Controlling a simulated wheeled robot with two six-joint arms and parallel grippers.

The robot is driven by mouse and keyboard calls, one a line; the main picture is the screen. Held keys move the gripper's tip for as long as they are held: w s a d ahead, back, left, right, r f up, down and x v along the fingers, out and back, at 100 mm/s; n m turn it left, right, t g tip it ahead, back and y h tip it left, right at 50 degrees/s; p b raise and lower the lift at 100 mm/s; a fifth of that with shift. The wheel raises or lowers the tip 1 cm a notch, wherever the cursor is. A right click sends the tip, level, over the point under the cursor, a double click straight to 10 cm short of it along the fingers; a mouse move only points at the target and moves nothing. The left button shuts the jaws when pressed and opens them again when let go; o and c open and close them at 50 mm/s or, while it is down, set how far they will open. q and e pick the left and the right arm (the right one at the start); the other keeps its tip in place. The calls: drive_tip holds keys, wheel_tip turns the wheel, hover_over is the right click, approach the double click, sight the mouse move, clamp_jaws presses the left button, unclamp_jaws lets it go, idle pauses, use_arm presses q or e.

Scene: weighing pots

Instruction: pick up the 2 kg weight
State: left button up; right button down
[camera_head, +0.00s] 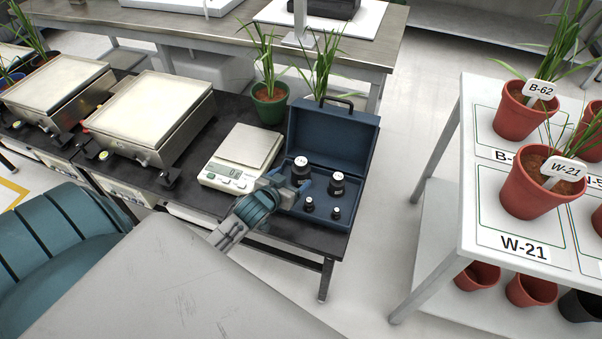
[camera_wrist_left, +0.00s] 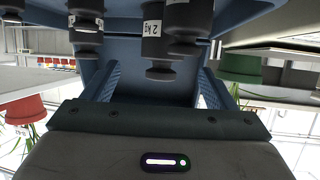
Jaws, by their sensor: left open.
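The 2 kg weight (camera_wrist_left: 156,45), a dark cylinder with a knob and a white "2 kg" label, appears upside down in the left wrist view. It lies between the lines of my left gripper's two fingers (camera_wrist_left: 160,90), which are apart with nothing clasped. In the head view my left gripper (camera_head: 290,181) is open over the front left of the blue case (camera_head: 364,150). The dark weight just beyond its fingers (camera_head: 300,166) seems to be the 2 kg one; its label is too small to read there. My right gripper is not in view.
Another large weight (camera_head: 337,184) and two small ones (camera_head: 309,204) (camera_head: 336,212) stand in the case. A scale (camera_head: 247,147) is left of the case, and a green potted plant (camera_head: 269,103) behind. A white stand (camera_head: 467,220) with red pots is at right.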

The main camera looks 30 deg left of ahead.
sight(299, 170)
use_arm(q)
drive_tip(key=x, duration=0.7)
drive_tip(key=shift+a+f+b, duration=0.15)
drive_tip(key=shift+b, duration=0.15)
drive_tip(key=shift+w+f, duration=0.1)
drive_tip(key=shift+w, duration=0.2)
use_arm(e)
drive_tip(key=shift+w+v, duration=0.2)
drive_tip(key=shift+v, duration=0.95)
use_arm(q)
drive_tip(key=shift+c, duration=0.2)
clamp_jaws()
drive_tip(key=shift+w+r, duration=0.1)
drive_tip(key=shift+r, duration=0.25)
drive_tip(key=shift+f, duration=0.1)
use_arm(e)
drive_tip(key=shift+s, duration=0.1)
